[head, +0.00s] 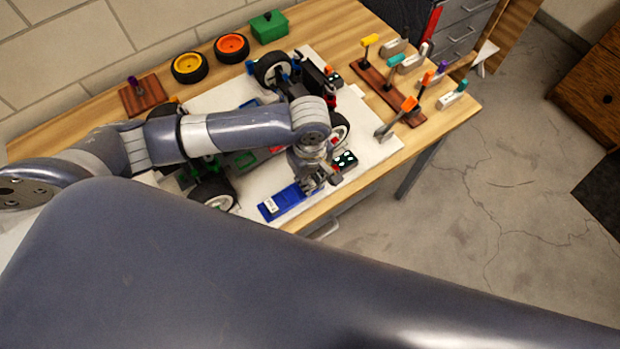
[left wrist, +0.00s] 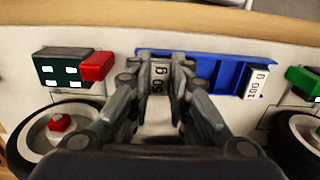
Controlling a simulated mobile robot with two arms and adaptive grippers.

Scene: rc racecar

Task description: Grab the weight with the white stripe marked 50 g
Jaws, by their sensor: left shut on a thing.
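The weight marked 50 g (left wrist: 159,77), with a white label stripe, stands between the fingers of my left gripper (left wrist: 166,68) in the left wrist view. The gripper is shut on it. The weight is at the left part of a blue tray (left wrist: 225,72). A second weight marked 100 g (left wrist: 257,82) sits at the tray's right end. In the head view my left gripper (head: 324,184) points down at the blue tray (head: 288,199); its fingers hide the 50 g weight there. My right gripper is not in view.
A dark green block with white squares (left wrist: 62,70) and a red end is left of the tray. The car's wheels (head: 213,194) stand close by on the white board (head: 372,150). Upright tools in a wooden rack (head: 385,95) are at the right. A green box (head: 269,27) stands at the back.

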